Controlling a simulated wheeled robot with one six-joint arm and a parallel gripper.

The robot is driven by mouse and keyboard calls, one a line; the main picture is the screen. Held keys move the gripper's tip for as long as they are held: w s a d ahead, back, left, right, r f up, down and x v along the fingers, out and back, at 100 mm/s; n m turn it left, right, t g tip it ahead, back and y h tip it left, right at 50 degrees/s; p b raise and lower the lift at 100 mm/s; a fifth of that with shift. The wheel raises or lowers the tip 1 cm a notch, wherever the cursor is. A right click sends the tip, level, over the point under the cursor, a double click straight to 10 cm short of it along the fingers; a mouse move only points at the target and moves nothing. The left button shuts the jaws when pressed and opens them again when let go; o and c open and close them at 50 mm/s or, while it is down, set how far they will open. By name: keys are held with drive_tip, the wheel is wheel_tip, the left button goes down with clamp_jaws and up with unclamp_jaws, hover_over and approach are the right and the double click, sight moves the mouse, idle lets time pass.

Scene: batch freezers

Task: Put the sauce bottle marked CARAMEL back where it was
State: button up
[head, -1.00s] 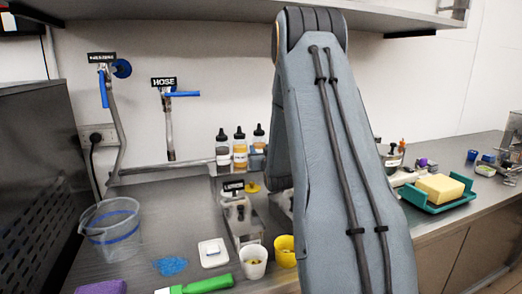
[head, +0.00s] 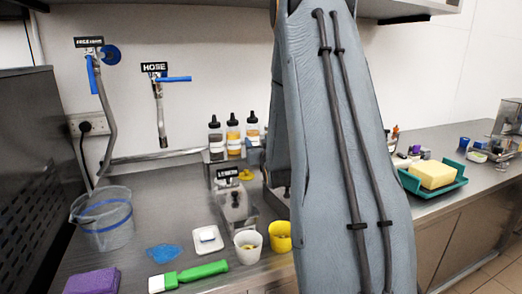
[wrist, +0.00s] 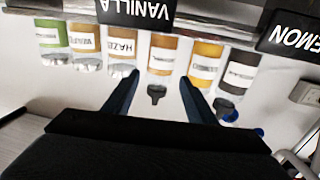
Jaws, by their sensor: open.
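The wrist view is upside down. It shows a row of sauce bottles with black or pale caps, coloured contents and white labels. My gripper (wrist: 159,78) is open, with its two dark fingers spread on either side of an amber-brown bottle (wrist: 161,55) with a black cap. I cannot tell whether the fingers touch it, and its label is too small to read. An orange bottle (wrist: 205,62) and a dark bottle (wrist: 238,72) stand on one side, a HAZE-labelled bottle (wrist: 122,48) on the other. No CARAMEL label is legible. In the head view my arm hides the gripper.
VANILLA (wrist: 137,12) and LEMON (wrist: 290,38) signs are near the bottles. A teal tray (head: 440,188) lies at right. A shelf hangs above.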

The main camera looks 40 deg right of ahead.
drive_tip(key=b+v, duration=0.1)
drive_tip(key=v, duration=0.5)
idle(0.4)
